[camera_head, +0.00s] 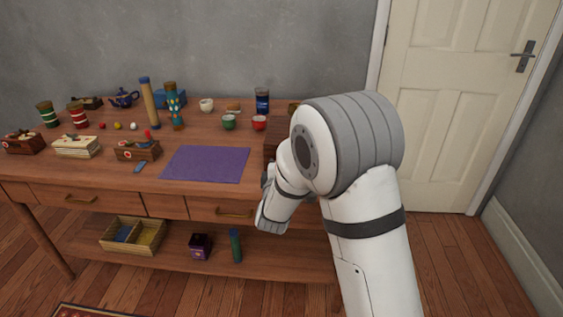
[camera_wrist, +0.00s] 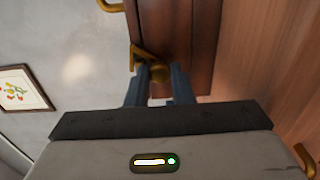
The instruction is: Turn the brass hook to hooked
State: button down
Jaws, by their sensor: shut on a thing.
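The brass hook (camera_wrist: 148,54) shows in the wrist view against a dark reddish-brown wooden panel (camera_wrist: 190,40). It has a slanted arm at the upper left and a round knob at its lower end. My gripper (camera_wrist: 159,72) has its two blue-grey fingers on either side of the knob, shut on it. Whether the hook's arm sits in a catch cannot be told. In the head view my arm hides the hook and the fingers.
A wooden table (camera_head: 215,137) holds a purple mat (camera_head: 205,164), cups, canisters and a blue teapot (camera_head: 124,98). In the wrist view a brass handle (camera_wrist: 108,5) lies above the hook and another (camera_wrist: 305,158) at lower right. A door (camera_head: 450,90) stands at right.

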dwell(0.4)
jog(key=c, duration=1.3)
grip_release()
jog(key=s, duration=0.7)
jog(key=shift+s+a+p, duration=0.1)
jog(key=shift+s+p, duration=0.3)
